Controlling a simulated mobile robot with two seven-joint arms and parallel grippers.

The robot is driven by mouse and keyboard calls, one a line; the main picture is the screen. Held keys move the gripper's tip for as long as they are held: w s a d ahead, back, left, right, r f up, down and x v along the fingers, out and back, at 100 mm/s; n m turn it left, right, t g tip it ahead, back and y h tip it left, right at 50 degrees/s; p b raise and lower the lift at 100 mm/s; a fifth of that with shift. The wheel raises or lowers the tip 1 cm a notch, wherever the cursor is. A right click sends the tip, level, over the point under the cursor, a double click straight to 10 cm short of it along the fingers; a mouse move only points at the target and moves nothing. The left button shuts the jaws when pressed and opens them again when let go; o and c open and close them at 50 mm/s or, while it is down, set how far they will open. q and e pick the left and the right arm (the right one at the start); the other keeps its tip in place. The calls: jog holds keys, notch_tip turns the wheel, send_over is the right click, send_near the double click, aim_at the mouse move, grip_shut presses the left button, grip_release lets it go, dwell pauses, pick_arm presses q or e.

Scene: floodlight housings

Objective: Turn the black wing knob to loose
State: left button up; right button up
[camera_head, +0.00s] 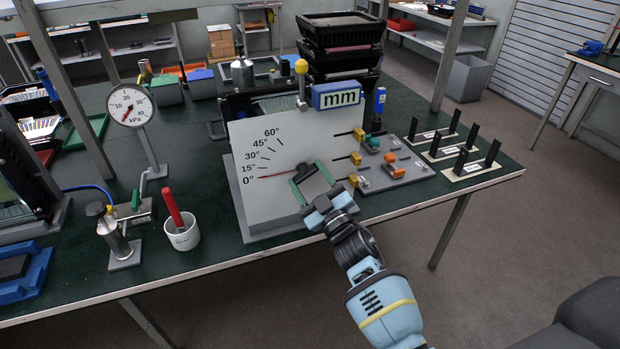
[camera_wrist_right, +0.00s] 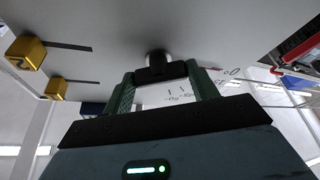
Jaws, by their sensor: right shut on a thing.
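A pale upright panel (camera_head: 262,150) stands on the table with an angle scale from 0° to 60° and a thin red pointer (camera_head: 281,175) near the low end of the scale. My right gripper (camera_head: 309,176) reaches the panel's lower right part from the front. In the right wrist view, its green fingers (camera_wrist_right: 161,80) are shut on the black wing knob (camera_wrist_right: 160,70), one on each side, with the knob's round stem going into the panel. The gripper mostly hides the knob in the head view. My left gripper is not in view.
Yellow blocks (camera_head: 356,159) stick out along the panel's right edge, close to my gripper. A blue "mm" display (camera_head: 338,96) sits on top. A grey board (camera_head: 405,174) with small parts lies to the right. A dial gauge (camera_head: 131,105) and white cup (camera_head: 183,236) stand left.

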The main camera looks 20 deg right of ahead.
dwell(0.3)
jog(key=o, duration=1)
jog(key=v, duration=0.8)
